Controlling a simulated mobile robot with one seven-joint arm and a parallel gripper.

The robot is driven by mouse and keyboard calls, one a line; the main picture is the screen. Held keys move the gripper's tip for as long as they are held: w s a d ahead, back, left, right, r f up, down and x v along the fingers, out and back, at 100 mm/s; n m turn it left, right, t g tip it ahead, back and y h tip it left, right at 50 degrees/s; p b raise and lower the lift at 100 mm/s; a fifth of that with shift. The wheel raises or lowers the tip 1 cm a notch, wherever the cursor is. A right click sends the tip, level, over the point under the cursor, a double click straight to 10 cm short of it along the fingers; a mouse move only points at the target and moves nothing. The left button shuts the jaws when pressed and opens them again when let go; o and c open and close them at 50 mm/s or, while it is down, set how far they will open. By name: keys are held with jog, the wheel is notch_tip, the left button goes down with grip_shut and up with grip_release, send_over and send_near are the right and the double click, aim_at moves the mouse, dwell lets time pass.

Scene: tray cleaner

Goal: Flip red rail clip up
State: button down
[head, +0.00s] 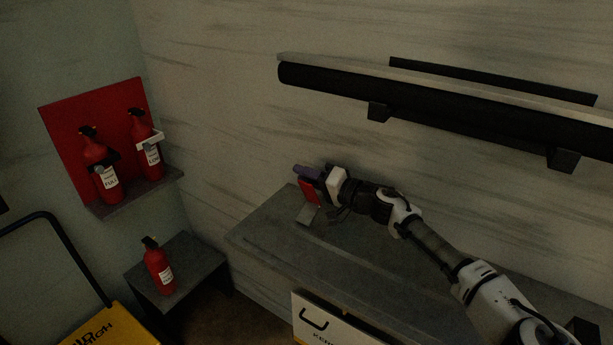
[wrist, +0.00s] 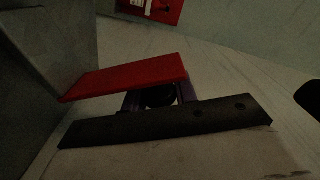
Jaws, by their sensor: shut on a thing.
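The red rail clip (head: 311,190) stands at the far left end of the grey bench, above a small pale metal bracket (head: 307,214). In the wrist view the clip shows as a slanting flat red bar (wrist: 130,76). My gripper (head: 306,173) has purple fingers and reaches the clip from the right. Its fingers are shut on the clip. In the wrist view the red bar partly covers the purple fingers, and a dark bar crosses in front, so the exact contact is hidden.
The grey bench (head: 273,226) runs along the wall under my arm. A black rail (head: 440,105) is fixed on the wall above. Another extinguisher (head: 158,267) stands on a low stand (head: 192,262).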

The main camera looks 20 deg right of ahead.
jog(key=shift+w+d+p, duration=0.25)
jog(key=shift+d+p, duration=0.1)
jog(key=shift+p, duration=0.45)
jog(key=shift+w+d+f+p, duration=0.45)
jog(key=shift+d+f+p, duration=0.15)
jog(key=shift+f, duration=0.1)
jog(key=c, duration=1.1)
grip_release()
jog(key=shift+s, duration=0.1)
jog(key=b+v, duration=0.3)
jog(key=v, duration=1)
jog(key=shift+s+d, duration=0.25)
